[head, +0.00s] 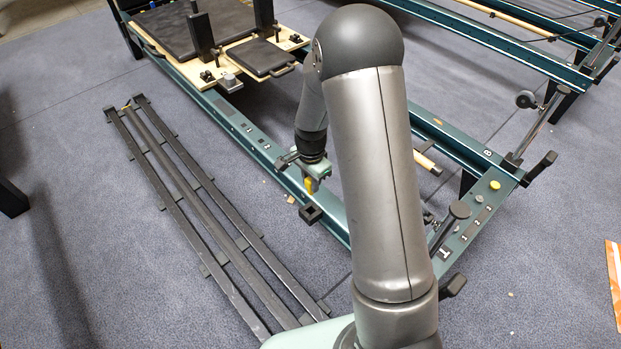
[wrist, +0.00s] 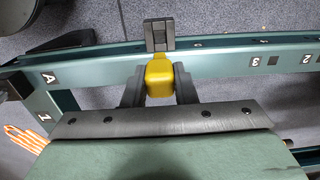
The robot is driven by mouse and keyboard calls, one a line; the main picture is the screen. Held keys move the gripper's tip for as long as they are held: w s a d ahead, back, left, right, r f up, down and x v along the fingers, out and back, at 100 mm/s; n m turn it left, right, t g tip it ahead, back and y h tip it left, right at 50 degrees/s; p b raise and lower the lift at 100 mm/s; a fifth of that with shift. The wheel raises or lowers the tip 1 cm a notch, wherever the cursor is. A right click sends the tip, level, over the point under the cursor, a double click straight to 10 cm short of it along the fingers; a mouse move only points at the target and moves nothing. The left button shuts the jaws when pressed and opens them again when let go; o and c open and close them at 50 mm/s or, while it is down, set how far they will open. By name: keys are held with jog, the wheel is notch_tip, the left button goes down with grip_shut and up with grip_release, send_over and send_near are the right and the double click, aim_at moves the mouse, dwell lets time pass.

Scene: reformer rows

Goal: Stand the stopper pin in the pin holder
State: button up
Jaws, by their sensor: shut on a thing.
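The stopper pin shows as a yellow block-like head (wrist: 159,72) between the two dark fingers of my gripper (wrist: 158,86) in the wrist view. The fingers are shut on it from both sides. In the head view the yellow pin (head: 309,185) hangs below my gripper (head: 312,178), over the near green rail. The pin holder, a small black square socket (head: 311,213), sits at the outer side of that rail, just below the pin in the picture. It also shows in the wrist view (wrist: 160,28), directly beyond the pin. The pin's lower end is hidden, and I cannot tell whether it touches the holder.
The green rail (head: 240,125) carries holes and number marks. A yellow knob (head: 495,185) sits on the end frame at right. Long dark rail tracks (head: 175,178) lie on the carpet at left. The padded carriage (head: 195,28) is at the back.

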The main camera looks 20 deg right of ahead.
aim_at(311, 205)
jog(key=shift+f+b, duration=1)
jog(key=shift+f, duration=0.85)
jog(key=shift+f+b, duration=2.55)
jog(key=shift+f, duration=1.55)
jog(key=o, duration=1)
jog(key=shift+o, duration=0.2)
notch_tip(311, 205, up, 18)
jog(key=p, duration=0.6)
jog(key=shift+f, duration=0.25)
